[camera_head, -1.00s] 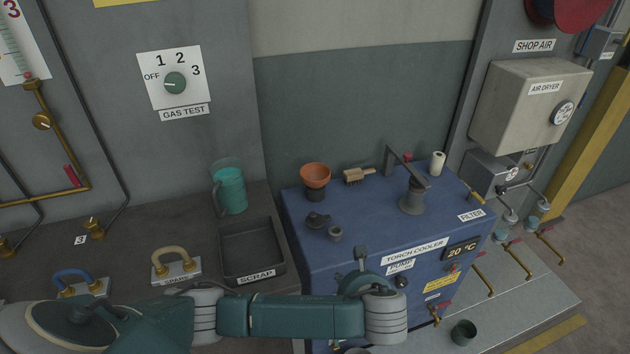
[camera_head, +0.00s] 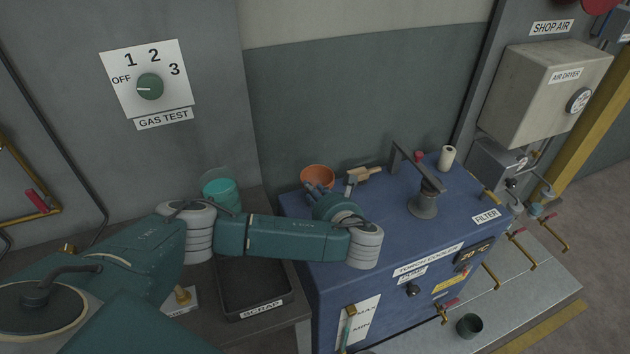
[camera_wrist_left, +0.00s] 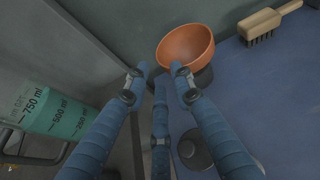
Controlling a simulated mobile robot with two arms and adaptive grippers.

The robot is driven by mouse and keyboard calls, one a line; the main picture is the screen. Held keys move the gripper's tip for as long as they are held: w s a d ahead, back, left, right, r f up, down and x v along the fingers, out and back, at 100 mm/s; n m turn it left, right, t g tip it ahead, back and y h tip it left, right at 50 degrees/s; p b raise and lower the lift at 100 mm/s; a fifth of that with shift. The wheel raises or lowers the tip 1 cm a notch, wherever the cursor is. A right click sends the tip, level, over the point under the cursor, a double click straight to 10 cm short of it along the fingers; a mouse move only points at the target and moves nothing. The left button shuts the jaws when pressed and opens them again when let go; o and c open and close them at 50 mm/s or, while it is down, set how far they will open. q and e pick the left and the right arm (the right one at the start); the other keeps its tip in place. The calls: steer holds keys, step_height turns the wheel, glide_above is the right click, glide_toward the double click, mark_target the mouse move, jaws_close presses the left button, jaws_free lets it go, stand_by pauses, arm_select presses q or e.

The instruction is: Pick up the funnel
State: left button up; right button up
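The orange funnel (camera_head: 318,174) stands wide mouth up at the back left of the blue torch cooler's top. In the left wrist view the funnel (camera_wrist_left: 188,44) lies just ahead of the fingertips, with a dark part under its bowl. My left gripper (camera_wrist_left: 160,76) is open and empty, its blue fingers spread. One fingertip overlaps the funnel's near rim in that view; I cannot tell whether they touch. In the head view the left gripper (camera_head: 322,192) is in front of the funnel and covers its lower part. My right gripper is not in view.
A brush (camera_wrist_left: 268,22) lies right of the funnel. A dark round object (camera_wrist_left: 194,152) is under the fingers. A teal measuring jug (camera_head: 222,192) stands to the left, above the scrap tray (camera_head: 262,304). A dark lever fitting (camera_head: 422,204) stands on the cooler's right side.

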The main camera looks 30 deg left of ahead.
arm_select(q)
steer(key=p+x, duration=0.1)
steer(key=x, duration=0.6)
steer(key=shift+a+f, duration=0.1)
steer(key=shift+w+a+f, duration=0.2)
steer(key=shift+w+a, duration=0.05)
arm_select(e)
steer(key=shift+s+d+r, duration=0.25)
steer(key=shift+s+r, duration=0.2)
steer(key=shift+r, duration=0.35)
arm_select(q)
jaws_close()
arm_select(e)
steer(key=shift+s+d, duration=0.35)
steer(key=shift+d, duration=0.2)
